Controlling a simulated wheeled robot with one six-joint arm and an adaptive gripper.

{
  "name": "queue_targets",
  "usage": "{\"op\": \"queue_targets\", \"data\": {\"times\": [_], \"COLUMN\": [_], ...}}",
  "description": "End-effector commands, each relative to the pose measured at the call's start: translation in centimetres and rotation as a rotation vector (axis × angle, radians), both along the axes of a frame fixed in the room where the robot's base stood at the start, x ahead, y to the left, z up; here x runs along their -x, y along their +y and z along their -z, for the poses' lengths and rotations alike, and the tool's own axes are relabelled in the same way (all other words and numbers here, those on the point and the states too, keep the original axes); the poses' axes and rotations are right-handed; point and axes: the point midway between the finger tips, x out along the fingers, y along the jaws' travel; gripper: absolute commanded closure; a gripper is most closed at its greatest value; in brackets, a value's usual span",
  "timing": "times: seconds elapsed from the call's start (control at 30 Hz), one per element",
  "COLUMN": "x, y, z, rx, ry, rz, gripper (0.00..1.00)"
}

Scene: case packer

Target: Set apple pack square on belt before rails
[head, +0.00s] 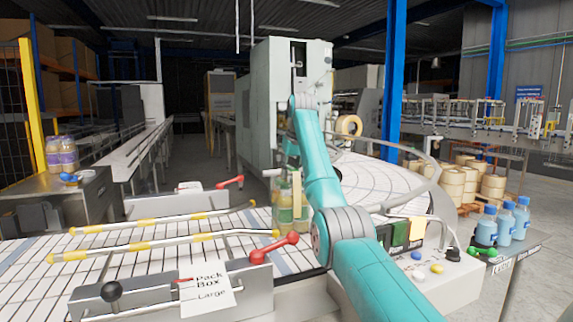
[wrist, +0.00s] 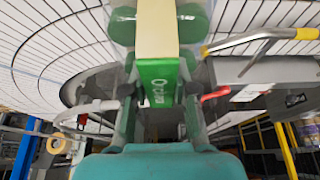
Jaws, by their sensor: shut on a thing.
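The apple pack (head: 286,214) has green-labelled bottles and a cream top strip. It is upright over the belt (head: 335,178), just right of the rails' near ends. My gripper (head: 291,178) is partly hidden behind my arm and holds the pack from above. In the wrist view the pack (wrist: 157,68) sits between the two fingers of my gripper (wrist: 160,105). I cannot tell whether its base touches the belt. The yellow-and-white guide rails (head: 150,245) run left over the slatted belt. One rail end (wrist: 255,38) shows close to the pack in the wrist view.
Red-handled clamps (head: 274,249) stand near the pack. A Pack Box Large sign (head: 208,289) hangs in front. Blue bottles (head: 505,222) stand on a side table at right, and a purple-labelled pack (head: 62,154) at left. The round belt table behind is mostly clear.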

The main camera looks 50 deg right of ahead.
Motion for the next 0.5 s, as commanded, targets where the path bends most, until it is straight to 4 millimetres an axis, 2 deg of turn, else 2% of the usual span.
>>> {"op": "queue_targets", "data": {"times": [0.43, 0.47, 0.5], "x": [0.05, 0.06, 0.06], "y": [-0.33, -0.33, -0.33], "z": [0.47, 0.72, 0.71], "rx": [0.004, 0.001, 0.001], "ry": [-0.005, -0.001, -0.001], "rz": [0.001, 0.001, 0.001], "gripper": [1.00, 0.68, 0.58]}}
